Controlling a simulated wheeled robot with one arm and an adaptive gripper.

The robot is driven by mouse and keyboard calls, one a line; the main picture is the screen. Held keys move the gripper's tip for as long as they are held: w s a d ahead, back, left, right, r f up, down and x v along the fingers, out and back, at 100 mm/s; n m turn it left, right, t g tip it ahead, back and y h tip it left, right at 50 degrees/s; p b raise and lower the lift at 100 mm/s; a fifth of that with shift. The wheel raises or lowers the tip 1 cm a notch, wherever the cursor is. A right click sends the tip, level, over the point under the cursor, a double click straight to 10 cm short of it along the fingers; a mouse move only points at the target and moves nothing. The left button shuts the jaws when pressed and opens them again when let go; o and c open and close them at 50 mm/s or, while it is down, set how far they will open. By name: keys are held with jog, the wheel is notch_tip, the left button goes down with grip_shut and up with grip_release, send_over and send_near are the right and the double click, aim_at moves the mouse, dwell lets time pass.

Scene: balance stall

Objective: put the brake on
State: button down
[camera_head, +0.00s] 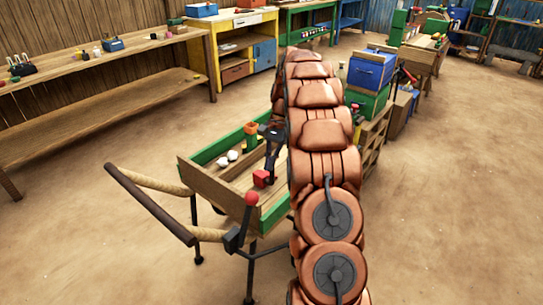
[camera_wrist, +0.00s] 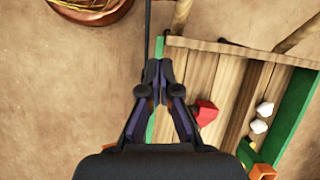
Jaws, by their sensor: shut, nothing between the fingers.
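The brake lever (camera_head: 236,238) is a dark lever with a red ball knob (camera_head: 251,198). It stands near the handle end of the wooden cart (camera_head: 193,176), tilted slightly in the head view. My gripper (camera_head: 270,170) is over the cart, beyond the lever and apart from it. In the wrist view my gripper (camera_wrist: 158,66) has its fingertips together and empty, over the cart's green-edged side. A dark bar (camera_wrist: 148,28) runs up beyond the fingertips; I cannot tell whether it is the lever. My arm hides part of the cart.
The cart holds a red block (camera_wrist: 205,112), white lumps (camera_wrist: 259,126) and an orange-rimmed pot (camera_head: 251,128). Its wooden handles (camera_head: 150,205) stick out at the left. A round brown basket (camera_wrist: 90,10) stands on the ground. Workbenches (camera_head: 100,80) line the back; the ground at front left is clear.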

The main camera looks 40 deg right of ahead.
jog(key=s+a+f+p, duration=0.1)
jog(key=s+a+f, duration=0.1)
jog(key=a+f, duration=0.2)
jog(key=shift+s+a+f, duration=0.15)
jog(key=shift+a+f, duration=0.1)
jog(key=shift+a, duration=0.7)
jog(key=shift+s+a+r, duration=0.1)
